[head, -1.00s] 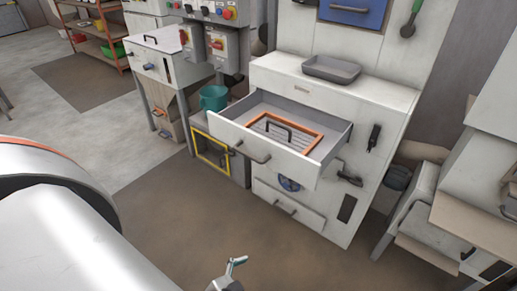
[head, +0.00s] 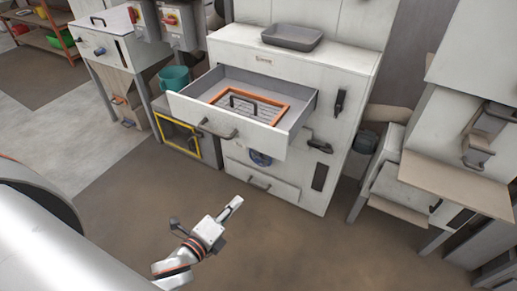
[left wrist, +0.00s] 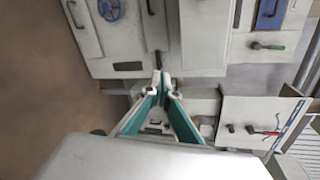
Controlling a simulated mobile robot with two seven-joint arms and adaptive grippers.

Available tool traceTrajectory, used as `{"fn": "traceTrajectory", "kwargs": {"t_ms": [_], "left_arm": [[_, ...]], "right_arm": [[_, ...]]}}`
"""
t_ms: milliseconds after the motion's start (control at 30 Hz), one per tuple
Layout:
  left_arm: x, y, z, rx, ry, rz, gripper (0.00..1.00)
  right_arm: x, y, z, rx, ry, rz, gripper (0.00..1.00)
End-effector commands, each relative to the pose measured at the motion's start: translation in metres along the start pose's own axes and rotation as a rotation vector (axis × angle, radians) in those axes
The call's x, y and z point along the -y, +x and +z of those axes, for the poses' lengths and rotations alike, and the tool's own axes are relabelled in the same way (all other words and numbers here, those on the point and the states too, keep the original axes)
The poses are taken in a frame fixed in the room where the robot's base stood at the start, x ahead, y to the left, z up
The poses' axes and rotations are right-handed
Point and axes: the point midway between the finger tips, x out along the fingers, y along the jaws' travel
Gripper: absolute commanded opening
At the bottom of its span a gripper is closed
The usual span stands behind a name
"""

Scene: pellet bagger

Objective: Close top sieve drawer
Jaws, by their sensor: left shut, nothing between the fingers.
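The top sieve drawer (head: 205,122) is pulled well out of the white cabinet (head: 325,75) in the head view. Its front has a dark bar handle (head: 217,131). Inside lies an orange-framed sieve (head: 270,121) with a black handle. My left gripper (head: 237,203) is below and in front of the drawer, over the floor, apart from it. In the left wrist view its teal fingers (left wrist: 163,80) meet at the tips, with nothing between them. The drawer front (left wrist: 156,35) appears sideways there, beyond the fingertips. My right gripper is not in view.
A grey tray (head: 291,38) sits on the cabinet top. Below the drawer are a blue wheel (head: 260,158) and a shut lower drawer (head: 258,180). A side lever (head: 319,146) sticks out at right. A teal bucket (head: 175,78) stands left. The floor in front is clear.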

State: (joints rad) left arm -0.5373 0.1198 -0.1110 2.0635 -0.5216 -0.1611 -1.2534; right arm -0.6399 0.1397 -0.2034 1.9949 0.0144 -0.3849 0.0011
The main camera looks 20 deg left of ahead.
Motion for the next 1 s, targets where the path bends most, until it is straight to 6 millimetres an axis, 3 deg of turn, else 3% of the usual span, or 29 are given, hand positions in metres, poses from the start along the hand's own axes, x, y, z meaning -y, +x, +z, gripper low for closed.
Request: {"fn": "traceTrajectory", "kwargs": {"t_ms": [200,400,667,1000], "left_arm": [[0.036,0.013,0.028,0.093,0.674,-0.104,0.0],[0.059,0.018,0.041,0.171,1.097,-0.14,0.0],[0.07,0.025,0.046,0.201,1.237,-0.148,0.0],[0.083,0.081,0.051,0.202,1.233,-0.149,0.0]], "right_arm": [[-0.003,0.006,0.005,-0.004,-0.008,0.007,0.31],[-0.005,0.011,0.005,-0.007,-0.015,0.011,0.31],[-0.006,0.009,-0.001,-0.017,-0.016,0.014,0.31],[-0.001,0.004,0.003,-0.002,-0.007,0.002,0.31]]}}
